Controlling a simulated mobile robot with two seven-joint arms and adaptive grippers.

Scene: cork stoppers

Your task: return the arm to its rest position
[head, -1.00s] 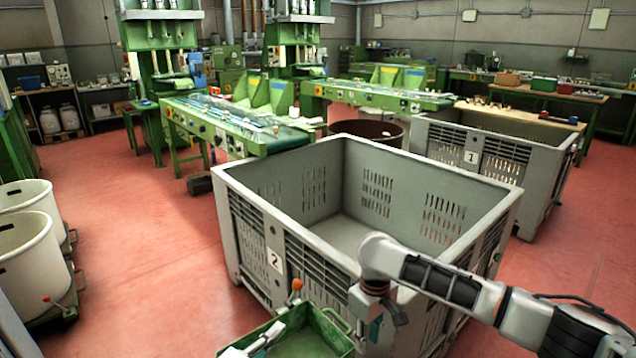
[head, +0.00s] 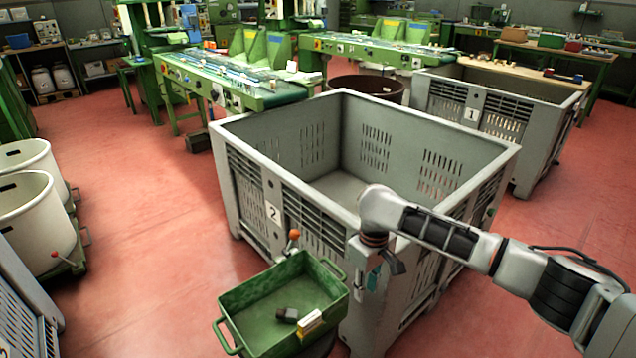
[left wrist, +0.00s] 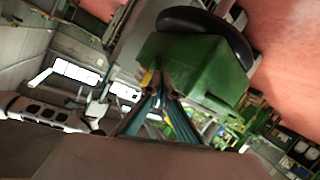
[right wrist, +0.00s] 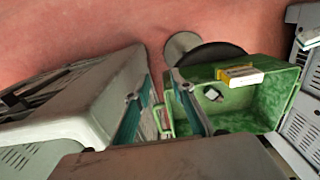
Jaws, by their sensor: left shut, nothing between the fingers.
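My right arm reaches in from the right in the head view. Its gripper (head: 376,280) hangs down beside the front corner of the grey crate marked 2 (head: 255,180). In the right wrist view its two teal fingers (right wrist: 162,100) are apart, with nothing between them. My left gripper is outside the head view.
The green tray (head: 250,300) stands left of my right gripper, holding a small dark piece (head: 287,315) and a yellow-and-white box (head: 310,322). White tubs (head: 35,215) stand at the left. A crate marked 1 (head: 525,125) stands behind right.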

